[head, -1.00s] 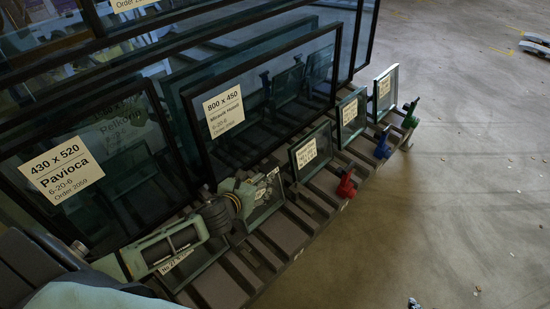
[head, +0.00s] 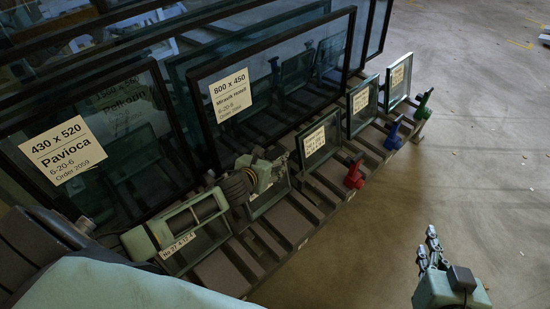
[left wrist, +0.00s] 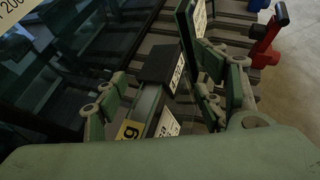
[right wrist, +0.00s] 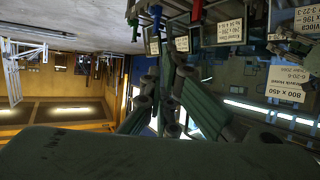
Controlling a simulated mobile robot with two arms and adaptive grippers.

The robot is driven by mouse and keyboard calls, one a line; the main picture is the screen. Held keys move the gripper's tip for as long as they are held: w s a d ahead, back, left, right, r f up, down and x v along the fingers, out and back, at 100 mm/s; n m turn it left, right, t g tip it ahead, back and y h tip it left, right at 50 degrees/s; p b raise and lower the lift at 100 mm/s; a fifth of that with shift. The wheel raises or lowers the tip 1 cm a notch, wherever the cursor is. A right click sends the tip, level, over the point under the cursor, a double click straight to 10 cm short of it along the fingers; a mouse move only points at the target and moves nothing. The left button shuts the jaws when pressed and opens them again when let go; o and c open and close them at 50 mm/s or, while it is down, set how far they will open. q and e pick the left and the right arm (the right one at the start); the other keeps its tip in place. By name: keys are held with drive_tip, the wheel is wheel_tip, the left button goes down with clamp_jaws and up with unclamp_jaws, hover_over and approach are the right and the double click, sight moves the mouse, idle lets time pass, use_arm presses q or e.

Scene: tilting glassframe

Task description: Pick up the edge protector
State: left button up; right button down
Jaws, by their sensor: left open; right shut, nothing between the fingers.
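My left gripper (head: 262,172) reaches over the rack's front row of small glass panes. In the left wrist view it (left wrist: 160,90) is open, with one finger on each side of a narrow upright pane. A black cap (left wrist: 158,62), which looks like the edge protector, sits over the far upper part of that pane, between and slightly beyond the fingers. I cannot tell whether the fingers touch it. In the head view the gripper largely hides this spot. My right gripper (head: 429,243) is shut and empty over the floor at lower right; its fingers also show in the right wrist view (right wrist: 168,70).
Large labelled glass panes (head: 270,85) stand close behind the left gripper. Small panes (head: 318,140) stand to its right on the slatted rack (head: 300,208). Red (head: 354,173), blue (head: 393,135) and green (head: 424,101) clamps line the rack's front edge. The floor (head: 480,190) at right is clear.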

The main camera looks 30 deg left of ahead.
sight(277, 152)
use_arm(q)
drive_tip(key=b+x, duration=0.1)
drive_tip(key=x, duration=0.1)
drive_tip(key=shift+w+f, duration=0.1)
drive_tip(key=shift+w, duration=0.15)
use_arm(e)
wheel_tip(277, 152, up, 6)
drive_tip(key=w+a+t+y, duration=0.1)
drive_tip(key=w+t, duration=0.1)
drive_tip(key=t, duration=0.1)
drive_tip(key=shift+w+a+f, duration=0.15)
use_arm(q)
drive_tip(key=shift+c, duration=0.2)
drive_tip(key=c, duration=0.9)
